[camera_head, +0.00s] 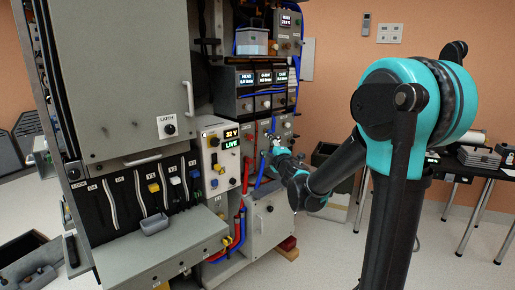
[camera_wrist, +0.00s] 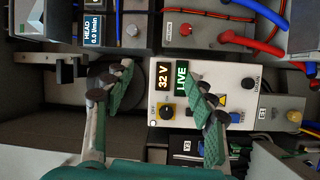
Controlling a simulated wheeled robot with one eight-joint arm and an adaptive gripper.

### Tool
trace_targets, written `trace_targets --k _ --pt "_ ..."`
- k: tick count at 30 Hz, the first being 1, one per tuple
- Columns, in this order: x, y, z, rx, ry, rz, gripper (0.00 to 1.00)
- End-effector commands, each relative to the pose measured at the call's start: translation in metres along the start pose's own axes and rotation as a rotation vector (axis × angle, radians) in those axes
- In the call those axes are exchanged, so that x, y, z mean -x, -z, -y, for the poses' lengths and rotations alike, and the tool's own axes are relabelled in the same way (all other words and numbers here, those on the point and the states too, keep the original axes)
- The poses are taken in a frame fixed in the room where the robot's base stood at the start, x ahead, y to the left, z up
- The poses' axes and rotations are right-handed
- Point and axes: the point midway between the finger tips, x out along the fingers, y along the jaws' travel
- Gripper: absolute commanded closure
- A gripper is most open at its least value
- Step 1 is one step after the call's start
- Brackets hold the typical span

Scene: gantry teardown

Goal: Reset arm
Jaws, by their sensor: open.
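My teal and black arm reaches in from the right in the head view, bent at the elbow. My gripper (camera_head: 275,148) is in front of the cabinet, near the blue and red hoses, and is small there. In the wrist view my gripper (camera_wrist: 160,74) has its two green-padded fingers spread wide with nothing held between them. Behind the fingers is the power panel (camera_wrist: 239,88), reading 32 V and LIVE, seen turned sideways. The same panel (camera_head: 219,170) is left of my gripper in the head view. I cannot tell whether a finger touches anything.
A large grey cabinet door (camera_head: 125,75) with a latch stands at the left, above a grey shelf (camera_head: 165,249). Display modules (camera_head: 264,78) and hoses (camera_head: 238,226) crowd the area near my gripper. A table with tools (camera_head: 480,158) stands at the right; floor is clear beside it.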

Motion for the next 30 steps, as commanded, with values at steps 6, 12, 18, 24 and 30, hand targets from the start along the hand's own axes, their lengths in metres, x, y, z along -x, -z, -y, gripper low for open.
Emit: trace_targets --k 6,12,18,24,30 --pt "0.098 -0.115 0.028 -0.414 0.055 0.441 0.44" --pt "0.206 -0.161 0.100 -0.775 0.180 0.780 0.44" --pt "0.313 -0.148 0.181 -1.101 0.367 1.049 0.44" --pt "0.384 -0.109 0.232 -1.317 0.546 1.202 0.44" --pt "0.406 -0.091 0.247 -1.387 0.616 1.245 0.44"
